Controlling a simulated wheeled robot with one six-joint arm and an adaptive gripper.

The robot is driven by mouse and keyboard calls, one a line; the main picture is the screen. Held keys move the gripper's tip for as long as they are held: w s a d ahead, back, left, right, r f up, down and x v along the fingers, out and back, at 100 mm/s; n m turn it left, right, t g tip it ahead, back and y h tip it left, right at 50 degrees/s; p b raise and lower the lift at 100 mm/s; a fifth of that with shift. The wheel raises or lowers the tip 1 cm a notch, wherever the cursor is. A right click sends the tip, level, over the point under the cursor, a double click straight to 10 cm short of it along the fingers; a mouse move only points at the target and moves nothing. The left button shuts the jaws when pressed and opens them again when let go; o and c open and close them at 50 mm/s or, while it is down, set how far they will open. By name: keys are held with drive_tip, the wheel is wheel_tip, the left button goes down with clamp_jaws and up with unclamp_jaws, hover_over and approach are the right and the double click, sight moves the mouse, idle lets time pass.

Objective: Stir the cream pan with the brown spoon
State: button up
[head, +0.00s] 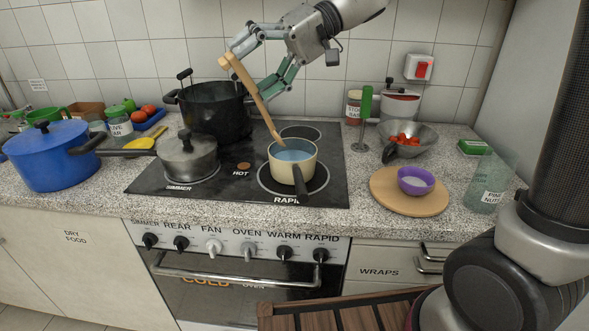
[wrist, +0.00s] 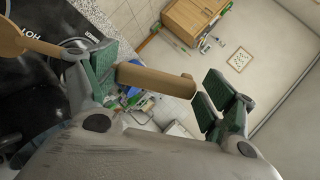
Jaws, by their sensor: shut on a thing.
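The brown spoon (head: 257,97) is a long wooden one, held tilted with its upper end at the left and its lower end down at the back of the cream pan. The cream pan (head: 309,160) stands on the right front burner with blue liquid in it and a dark handle towards the front. My gripper (head: 262,88) is shut on the spoon's shaft, above and behind the pan. Whether the spoon's tip touches the liquid is hard to tell. In the wrist view the spoon (wrist: 155,79) runs between the green finger pads (wrist: 150,85).
A black pot (head: 212,112) and a grey lidded pan (head: 187,157) stand left on the hob. A blue pot (head: 50,160) is far left. To the right are a steel colander (head: 425,135), a green-handled tool (head: 366,104) and a purple bowl (head: 415,181) on a round board (head: 385,197).

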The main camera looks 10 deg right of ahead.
idle(0.4)
wheel_tip(320, 180, up, 5)
idle(0.5)
drive_tip(key=shift+f, duration=0.1)
idle(0.5)
